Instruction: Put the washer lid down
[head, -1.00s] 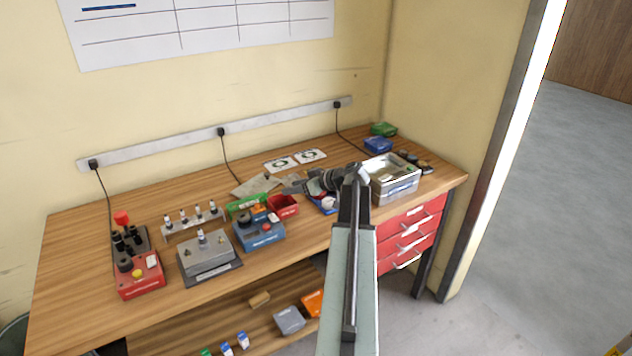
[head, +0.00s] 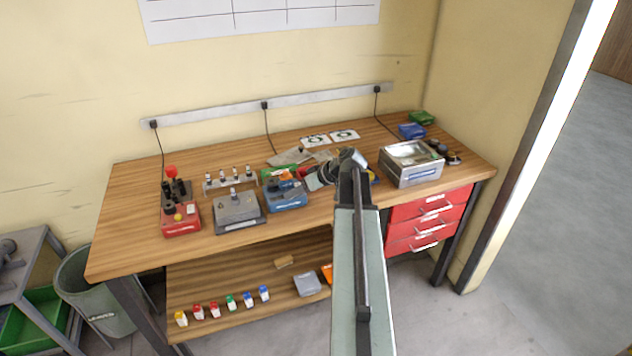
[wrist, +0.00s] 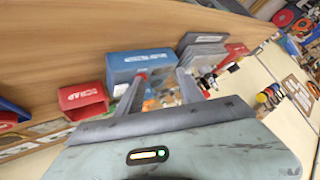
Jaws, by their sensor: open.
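A flat grey plate with a small dark knob, which looks like the washer lid (head: 287,158), lies on the bench toward the back in the head view. The steel washer box (head: 412,168) stands to the right, its top showing a shiny basin. My gripper (head: 314,180) is open, in front of the plate and apart from it, above the bins. In the wrist view my open fingers (wrist: 163,88) have nothing clearly held between them. I cannot make out the lid in the wrist view.
A blue device (head: 287,196), a grey device (head: 238,210) and a red device (head: 181,220) stand along the bench front. A red bin (wrist: 83,98) is near my gripper. Two white cards (head: 330,138) lie at the back. Bare wood shows at the back left.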

